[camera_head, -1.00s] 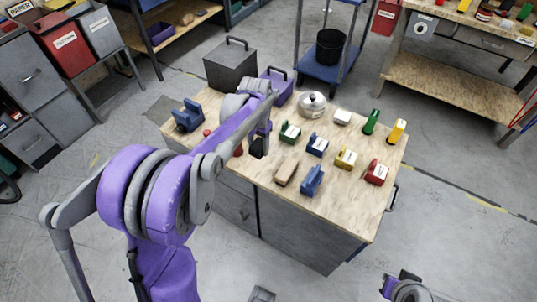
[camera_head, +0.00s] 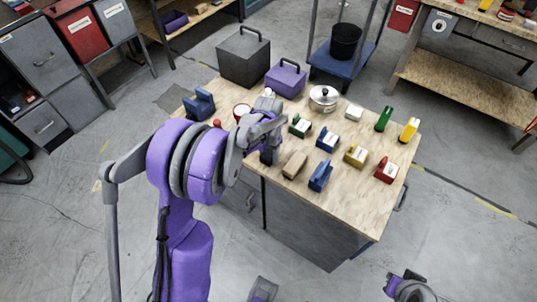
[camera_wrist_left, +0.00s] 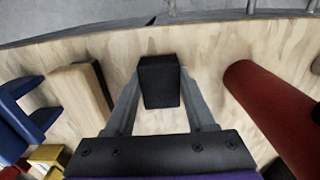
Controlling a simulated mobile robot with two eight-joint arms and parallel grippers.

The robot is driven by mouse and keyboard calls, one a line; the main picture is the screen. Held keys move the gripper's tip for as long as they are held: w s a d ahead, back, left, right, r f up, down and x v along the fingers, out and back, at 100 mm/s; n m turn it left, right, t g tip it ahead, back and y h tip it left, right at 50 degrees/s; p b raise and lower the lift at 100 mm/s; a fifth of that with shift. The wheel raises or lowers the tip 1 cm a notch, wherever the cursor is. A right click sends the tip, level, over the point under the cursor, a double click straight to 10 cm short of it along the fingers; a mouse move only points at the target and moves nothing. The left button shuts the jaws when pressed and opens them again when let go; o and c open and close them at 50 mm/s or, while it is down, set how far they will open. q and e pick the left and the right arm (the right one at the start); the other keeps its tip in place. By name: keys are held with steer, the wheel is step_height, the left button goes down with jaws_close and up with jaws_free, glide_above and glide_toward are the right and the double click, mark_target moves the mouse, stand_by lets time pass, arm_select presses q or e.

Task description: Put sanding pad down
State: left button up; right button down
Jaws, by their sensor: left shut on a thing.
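My left gripper (camera_head: 268,154) is over the front edge area of the wooden bench top (camera_head: 345,205), left of a tan block. In the left wrist view, its two grey fingers are shut on a small black block, which I take as the sanding pad (camera_wrist_left: 160,82). The pad sits between the fingertips, just inside the curved-looking bench edge. I cannot tell whether it touches the top. In the head view my arm partly hides it. My right gripper (camera_head: 408,288) shows only partly at the lower right, away from the bench; its fingers are unclear.
The tan block (camera_wrist_left: 80,98) lies left of the fingers in the wrist view, a red cylinder (camera_wrist_left: 275,112) right. Beyond are a blue holder (camera_head: 320,176), a yellow one (camera_head: 356,155), a silver pot (camera_head: 324,98) and a purple box (camera_head: 286,80). The bench's front right is clear.

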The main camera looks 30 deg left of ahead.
mark_target(269, 155)
arm_select(q)
steer(key=shift+f, duration=0.2)
steer(key=o, duration=1.3)
steer(key=shift+r, duration=0.15)
steer(key=shift+r, duration=0.35)
step_height(269, 155, up, 11)
steer(key=p, duration=0.1)
steer(key=s+d+t, duration=0.1)
steer(key=s+d, duration=0.2)
steer(key=s, duration=0.4)
steer(key=s+d+t, duration=0.2)
steer(key=s+d, duration=0.2)
steer(key=s, duration=0.3)
steer(key=s+d+r+n+t, duration=0.1)
steer(key=s+d+t, duration=0.1)
steer(key=s, duration=0.6)
steer(key=shift+d, duration=0.75)
